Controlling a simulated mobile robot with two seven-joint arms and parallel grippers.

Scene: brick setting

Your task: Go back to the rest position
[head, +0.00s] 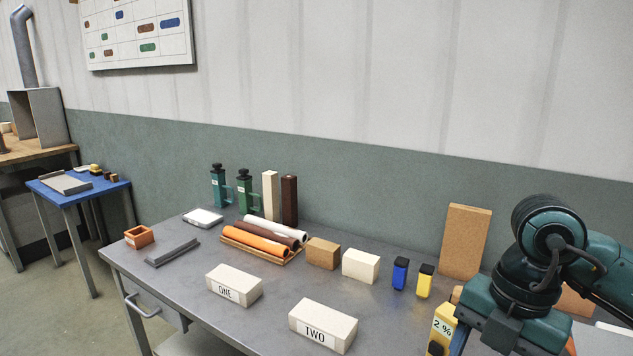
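My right arm (550,243), dark green and black, reaches in from the right edge over the right end of the grey metal table (187,290). Its wrist end points down at the bottom edge of the picture. The fingers cannot be made out, so I cannot tell whether the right gripper is open or shut. My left arm and gripper are not in view.
White blocks labelled ONE (234,284) and TWO (323,325) stand near the front edge.

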